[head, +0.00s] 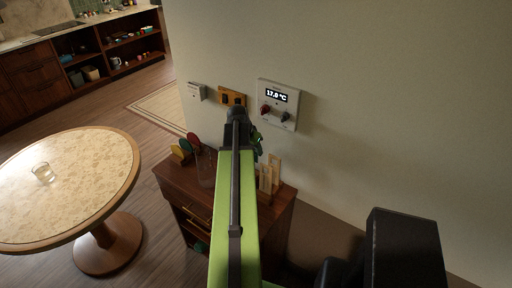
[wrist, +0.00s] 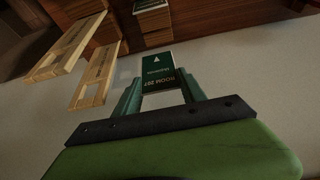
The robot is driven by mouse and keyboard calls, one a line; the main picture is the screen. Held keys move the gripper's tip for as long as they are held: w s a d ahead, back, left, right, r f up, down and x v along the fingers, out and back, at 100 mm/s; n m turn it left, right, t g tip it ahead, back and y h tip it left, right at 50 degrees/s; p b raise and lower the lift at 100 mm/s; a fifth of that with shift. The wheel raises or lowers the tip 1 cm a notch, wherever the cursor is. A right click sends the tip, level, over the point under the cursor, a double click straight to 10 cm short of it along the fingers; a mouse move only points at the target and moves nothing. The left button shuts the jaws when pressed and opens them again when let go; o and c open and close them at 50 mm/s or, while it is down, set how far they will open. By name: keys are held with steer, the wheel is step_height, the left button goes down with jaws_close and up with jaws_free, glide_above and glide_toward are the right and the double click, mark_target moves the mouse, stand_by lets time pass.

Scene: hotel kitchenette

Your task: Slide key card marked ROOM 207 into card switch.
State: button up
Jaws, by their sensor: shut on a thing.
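In the wrist view my gripper (wrist: 155,82) is shut on a dark green key card (wrist: 157,66) with a white arrow and the words ROOM 207. The card sticks out beyond the fingertips, clear of the things around it. In the head view my arm hides most of the gripper; some green of it (head: 257,146) shows just right of the arm, above the cabinet. A small white box (head: 196,92) on the wall, left of my arm, looks like the card switch; its slot is too small to make out.
A wooden plate with dark switches (head: 228,97) and a thermostat reading 17.0 °C (head: 279,104) are on the wall. Wooden stands (head: 268,176) and colored discs (head: 186,147) stand on the brown cabinet (head: 172,182). A round table (head: 75,170) with a glass (head: 43,172) is at left.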

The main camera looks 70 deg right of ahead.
steer(key=shift+w+f+b, duration=0.15)
steer(key=shift+f+b, duration=0.45)
steer(key=shift+f, duration=0.25)
step_height(320, 180, down, 8)
steer(key=b, duration=0.8)
steer(key=shift+f, duration=0.1)
steer(key=o, duration=1.5)
steer(key=p+v, duration=1.6)
steer(key=v, duration=0.1)
steer(key=shift+a+r, duration=0.2)
